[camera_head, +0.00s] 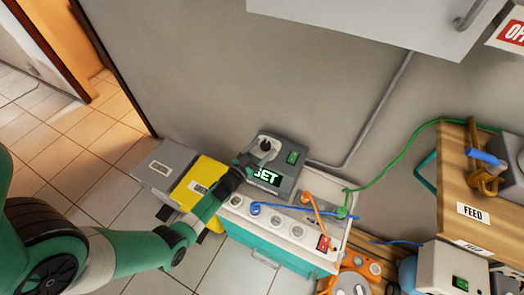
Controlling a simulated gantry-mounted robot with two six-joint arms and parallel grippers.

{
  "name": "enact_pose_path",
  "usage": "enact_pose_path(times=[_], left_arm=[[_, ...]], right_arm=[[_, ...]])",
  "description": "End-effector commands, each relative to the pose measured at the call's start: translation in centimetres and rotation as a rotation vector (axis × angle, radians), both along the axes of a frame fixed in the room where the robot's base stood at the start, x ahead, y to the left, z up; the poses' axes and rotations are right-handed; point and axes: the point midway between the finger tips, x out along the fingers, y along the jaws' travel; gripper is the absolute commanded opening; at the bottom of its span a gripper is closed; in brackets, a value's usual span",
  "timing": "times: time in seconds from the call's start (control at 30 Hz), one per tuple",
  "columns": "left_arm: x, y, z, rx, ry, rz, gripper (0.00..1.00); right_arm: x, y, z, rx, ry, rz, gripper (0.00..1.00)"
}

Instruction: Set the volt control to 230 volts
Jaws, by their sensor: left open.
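The display shows green letters that read "SET"; no voltage figure can be read. My left gripper (245,164) is open at the left side of the box, close to the knob and just below it in the picture. I cannot tell whether a finger touches the knob. The gripper covers part of the box's left edge. My right gripper is not in view.
The box stands on a white-topped teal cabinet (262,247) with several white dials, an orange hose, a blue hose and a red switch (324,243). Yellow (203,183) and grey (165,167) cases stand left. A wooden bench (455,190) is at right. A wall lies behind.

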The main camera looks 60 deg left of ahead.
Motion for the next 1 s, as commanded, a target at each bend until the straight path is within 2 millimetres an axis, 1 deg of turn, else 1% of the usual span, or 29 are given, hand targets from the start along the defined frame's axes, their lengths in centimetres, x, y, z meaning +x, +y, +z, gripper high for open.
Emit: enact_pose_path(times=[0.17, 0.2, 0.27, 0.3, 0.57, 0.6, 0.63, 0.83, 1.0], left_arm=[[0.0, 0.0, 0.0, 0.0, 0.001, 0.0, 0.8], [0.0, 0.0, 0.0, 0.0, 0.001, 0.0, 0.76], [0.0, 0.0, 0.0, 0.0, 0.0, 0.0, 0.65], [0.0, 0.0, 0.0, 0.0, 0.0, 0.0, 0.58], [0.0, 0.0, 0.0, 0.0, 0.0, 0.0, 0.11], [0.0, 0.0, 0.0, 0.0, 0.0, 0.0, 0.04], [0.0, 0.0, 0.0, 0.0, 0.0, 0.0, 0.0], [-0.1, 0.1, 0.1, -0.001, 0.0, -0.008, 0.0], [-0.2, 0.3, 0.3, -0.001, 0.002, -0.053, 0.0]], right_arm=[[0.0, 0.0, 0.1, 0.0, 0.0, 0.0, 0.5], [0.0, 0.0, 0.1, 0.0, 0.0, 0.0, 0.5], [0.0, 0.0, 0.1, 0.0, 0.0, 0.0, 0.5], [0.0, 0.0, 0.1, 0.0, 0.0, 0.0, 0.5], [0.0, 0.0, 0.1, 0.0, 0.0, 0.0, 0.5], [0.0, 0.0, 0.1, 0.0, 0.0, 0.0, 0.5], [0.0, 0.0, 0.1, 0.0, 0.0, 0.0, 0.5], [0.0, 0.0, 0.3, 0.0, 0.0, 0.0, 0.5], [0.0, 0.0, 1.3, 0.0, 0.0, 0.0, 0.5]])
